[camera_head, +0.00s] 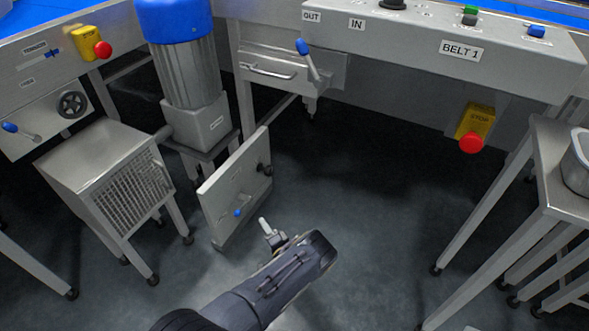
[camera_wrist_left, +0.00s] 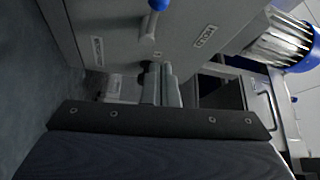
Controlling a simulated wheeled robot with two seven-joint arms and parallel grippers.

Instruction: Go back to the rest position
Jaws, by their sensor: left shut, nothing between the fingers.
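My left gripper (camera_head: 265,224) is low over the dark floor in the head view, at the end of my arm that comes in from the bottom. Its fingers point up and a little left, close to a grey panel (camera_head: 225,205) with a blue-tipped lever (camera_head: 240,212) and a dark knob (camera_head: 264,169). In the left wrist view the gripper's two fingers (camera_wrist_left: 161,70) lie together with nothing between them. A blue-tipped lever (camera_wrist_left: 157,6) and labelled grey panels stand beyond them; whether the fingers touch anything is unclear. My right gripper is not in view.
A grey box with a grille (camera_head: 133,190) stands at left, beside a blue-topped motor (camera_head: 186,75). The BELT 1 control panel (camera_head: 425,45) runs across the top, with a red stop button (camera_head: 471,143) below. A steel table (camera_head: 545,165) stands at right. The middle floor is clear.

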